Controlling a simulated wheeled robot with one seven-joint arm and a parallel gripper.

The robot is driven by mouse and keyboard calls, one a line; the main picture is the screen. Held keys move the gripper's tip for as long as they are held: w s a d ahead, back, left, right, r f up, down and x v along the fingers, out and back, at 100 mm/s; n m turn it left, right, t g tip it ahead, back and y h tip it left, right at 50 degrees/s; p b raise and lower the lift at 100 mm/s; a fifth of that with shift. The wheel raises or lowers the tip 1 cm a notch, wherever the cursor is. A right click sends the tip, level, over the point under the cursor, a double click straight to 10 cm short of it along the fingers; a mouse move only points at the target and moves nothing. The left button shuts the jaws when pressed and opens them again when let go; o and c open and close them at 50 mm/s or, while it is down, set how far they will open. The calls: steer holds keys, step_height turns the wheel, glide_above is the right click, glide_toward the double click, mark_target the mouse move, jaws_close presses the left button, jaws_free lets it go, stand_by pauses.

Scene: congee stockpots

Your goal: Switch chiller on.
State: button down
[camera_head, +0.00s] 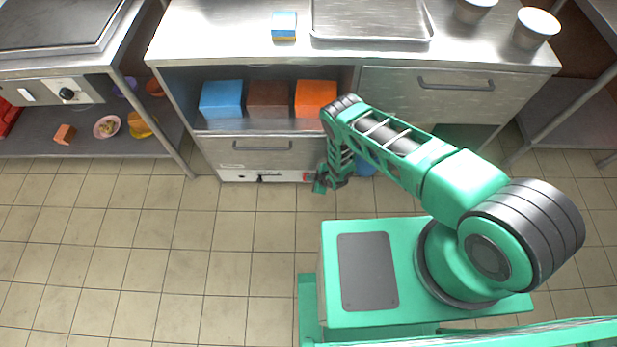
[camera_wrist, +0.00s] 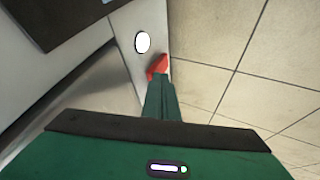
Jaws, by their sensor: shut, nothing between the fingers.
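The steel counter unit (camera_head: 262,152), which seems to be the chiller, has a pale strip (camera_head: 235,176) along its bottom edge. A small red part (camera_head: 307,177), perhaps its switch, sits at the strip's right end. My gripper (camera_head: 318,186) is low in front of that end, shut and empty. In the wrist view, my closed fingertips (camera_wrist: 160,80) point at the red part (camera_wrist: 157,66) and overlap its lower side. I cannot tell whether they touch it. A white oval (camera_wrist: 142,42) is on the panel just beyond it. The switch's on or off state is unclear.
A dark fitting (camera_head: 262,178) is on the same strip, left of my gripper. Blue (camera_head: 222,99), brown (camera_head: 268,99) and orange (camera_head: 316,98) boxes fill the open shelf above. A drawer handle (camera_head: 262,147) sticks out below them. The tiled floor (camera_head: 200,260) in front is clear.

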steer(key=shift+w+d+r, duration=0.1)
steer(key=shift+r, duration=0.75)
steer(key=s+v, duration=0.1)
steer(key=v, duration=1)
steer(key=shift+a+r, duration=0.25)
steer(key=shift+r, duration=0.05)
steer(key=shift+s, duration=0.15)
stand_by(0.4)
